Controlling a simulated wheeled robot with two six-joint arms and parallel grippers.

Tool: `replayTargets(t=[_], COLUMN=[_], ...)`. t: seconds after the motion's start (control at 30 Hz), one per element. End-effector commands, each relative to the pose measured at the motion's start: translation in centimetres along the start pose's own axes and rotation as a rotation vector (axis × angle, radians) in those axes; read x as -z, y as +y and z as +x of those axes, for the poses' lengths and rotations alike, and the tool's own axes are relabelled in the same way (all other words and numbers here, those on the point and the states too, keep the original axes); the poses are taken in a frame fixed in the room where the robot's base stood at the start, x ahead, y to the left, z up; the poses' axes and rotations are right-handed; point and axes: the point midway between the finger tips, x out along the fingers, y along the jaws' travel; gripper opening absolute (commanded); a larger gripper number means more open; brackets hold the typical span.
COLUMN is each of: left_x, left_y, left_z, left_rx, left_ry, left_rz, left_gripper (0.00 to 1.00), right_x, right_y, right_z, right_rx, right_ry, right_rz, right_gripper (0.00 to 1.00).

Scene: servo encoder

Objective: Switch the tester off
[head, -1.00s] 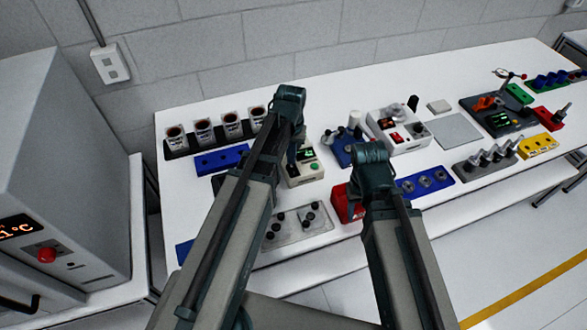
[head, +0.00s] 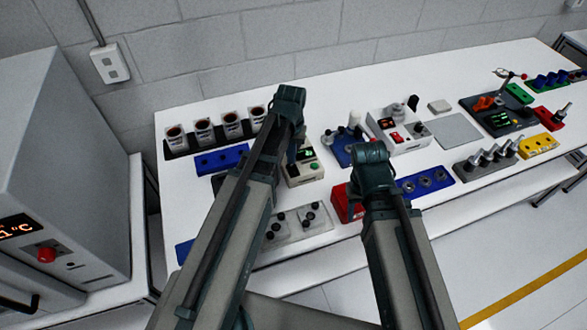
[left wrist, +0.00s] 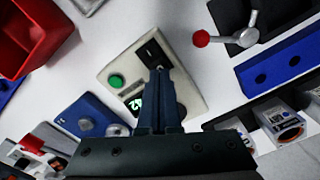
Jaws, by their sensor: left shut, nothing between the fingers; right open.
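A cream box (head: 305,174), which I take to be the tester, stands on the white bench. It has a green button and a lit green display. In the left wrist view the box (left wrist: 185,98) shows its green button (left wrist: 116,81), part of its green digits (left wrist: 135,103) and a dark slot-like part (left wrist: 153,50). My left gripper (left wrist: 160,72) is shut and empty, its tips over the box close to that dark part; I cannot tell if they touch. My right arm's end (head: 372,165) is above the bench by a red bin; its open gripper is mostly hidden.
A red bin (head: 343,204) is between my arms. A second cream box (head: 410,143) with a red switch stands to the right. A blue block (head: 222,160) and a dark rack with several cups (head: 178,149) lie left. A lever with a red knob (left wrist: 201,39) is near my left gripper.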

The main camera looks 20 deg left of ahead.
Motion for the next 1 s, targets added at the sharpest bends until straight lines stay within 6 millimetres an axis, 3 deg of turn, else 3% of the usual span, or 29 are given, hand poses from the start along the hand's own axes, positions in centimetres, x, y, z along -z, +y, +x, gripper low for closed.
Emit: replayTargets(t=[1.0], left_x=[0.0], left_y=[0.0], left_z=[1.5], left_rx=[0.0], left_ry=[0.0], left_rz=[0.0], left_gripper=[0.0], right_x=[0.1], right_y=[-0.1], right_z=[1.5], right_rx=[0.0], right_ry=[0.0], right_rz=[0.0], right_gripper=[0.5])
